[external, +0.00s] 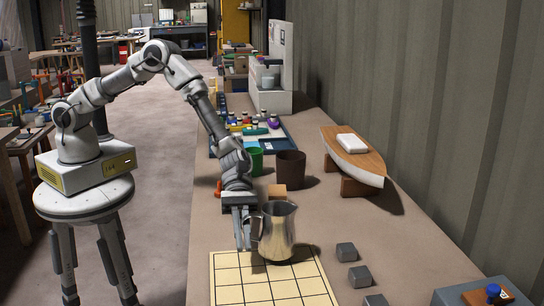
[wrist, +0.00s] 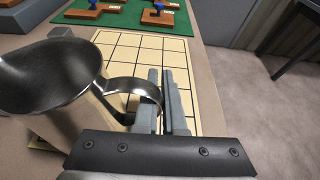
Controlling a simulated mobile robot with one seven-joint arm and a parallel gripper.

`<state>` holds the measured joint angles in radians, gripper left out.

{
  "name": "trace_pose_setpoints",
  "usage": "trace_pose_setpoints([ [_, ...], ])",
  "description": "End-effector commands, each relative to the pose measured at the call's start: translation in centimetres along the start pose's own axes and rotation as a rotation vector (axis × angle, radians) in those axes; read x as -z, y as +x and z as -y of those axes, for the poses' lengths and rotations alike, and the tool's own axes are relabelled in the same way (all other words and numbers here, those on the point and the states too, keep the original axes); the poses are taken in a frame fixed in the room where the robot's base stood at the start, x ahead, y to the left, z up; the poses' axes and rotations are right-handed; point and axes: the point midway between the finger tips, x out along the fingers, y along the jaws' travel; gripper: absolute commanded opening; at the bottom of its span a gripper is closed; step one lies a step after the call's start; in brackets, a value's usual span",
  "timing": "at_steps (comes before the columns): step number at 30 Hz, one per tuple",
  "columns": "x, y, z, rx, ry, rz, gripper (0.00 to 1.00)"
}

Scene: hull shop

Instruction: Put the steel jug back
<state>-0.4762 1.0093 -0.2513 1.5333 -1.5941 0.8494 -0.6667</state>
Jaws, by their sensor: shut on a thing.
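The steel jug (external: 277,231) is upright at the far edge of a cream board with a dark grid (external: 232,279) in the external view; I cannot tell whether its base touches the board. My gripper (external: 246,232) reaches down on the jug's left side, at its handle. In the wrist view the jug (wrist: 58,75) fills the left side, and its curved handle (wrist: 130,85) runs to my gripper's fingers (wrist: 165,105). The fingers are shut on the handle. The gridded board (wrist: 130,47) shows beyond the handle.
A wooden block (external: 276,191), a brown cup (external: 291,167) and a green cup (external: 254,160) stand behind the jug. A boat model (external: 354,160) stands at the right. Several grey cubes (external: 346,252) lie right of the board. The bench is bare between cubes and boat.

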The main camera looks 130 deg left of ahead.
Motion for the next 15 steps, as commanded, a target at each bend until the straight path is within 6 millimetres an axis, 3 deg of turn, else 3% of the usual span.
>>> trace_pose_setpoints([
  [3, 1.16, 0.53, -0.01, 0.0, 0.001, 0.002, 0.0],
  [14, 1.57, 0.65, -0.06, -0.001, 0.002, 0.002, 0.0],
  [15, 1.48, 0.59, -0.05, -0.001, 0.001, 0.001, 0.14],
])
